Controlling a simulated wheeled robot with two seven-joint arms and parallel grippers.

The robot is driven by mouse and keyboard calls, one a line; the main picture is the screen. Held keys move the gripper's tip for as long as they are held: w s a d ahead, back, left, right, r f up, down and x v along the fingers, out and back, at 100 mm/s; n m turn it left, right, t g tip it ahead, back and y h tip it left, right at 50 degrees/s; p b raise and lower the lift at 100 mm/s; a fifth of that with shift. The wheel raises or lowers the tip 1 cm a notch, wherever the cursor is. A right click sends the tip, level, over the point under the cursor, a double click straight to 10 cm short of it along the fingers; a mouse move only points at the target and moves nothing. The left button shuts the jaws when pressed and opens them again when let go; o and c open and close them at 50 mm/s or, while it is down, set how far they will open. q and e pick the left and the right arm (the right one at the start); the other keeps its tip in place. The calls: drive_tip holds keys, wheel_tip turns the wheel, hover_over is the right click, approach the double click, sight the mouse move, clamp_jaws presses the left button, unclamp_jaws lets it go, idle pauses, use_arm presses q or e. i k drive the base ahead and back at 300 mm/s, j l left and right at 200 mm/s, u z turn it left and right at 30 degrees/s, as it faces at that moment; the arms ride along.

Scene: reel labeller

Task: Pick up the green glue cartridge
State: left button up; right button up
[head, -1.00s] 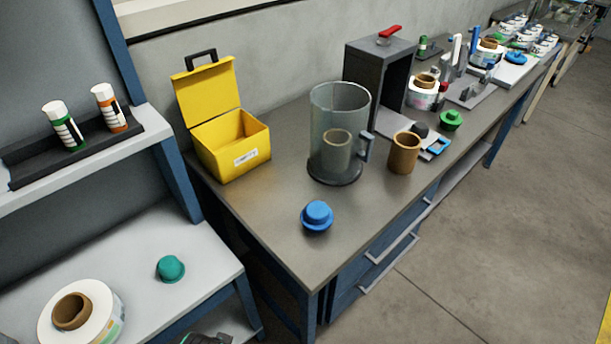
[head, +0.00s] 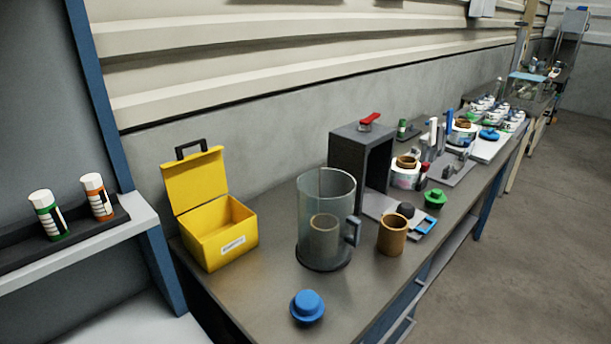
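A white cartridge with a green band and green base (head: 48,215) stands upright in a dark rack (head: 95,233) on the upper shelf at the far left. Beside it on its right stands a similar white cartridge with an orange band (head: 97,197). Neither of my grippers is in view.
The bench (head: 255,290) holds an open yellow box (head: 225,240), a clear jug (head: 326,215) with a brown core inside, a brown cup (head: 392,235), a blue knob (head: 307,307) and a dark box frame (head: 360,160). Floor lies open at right.

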sight(43, 204)
drive_tip(key=u, duration=1.55)
drive_tip(key=j+z, duration=0.1)
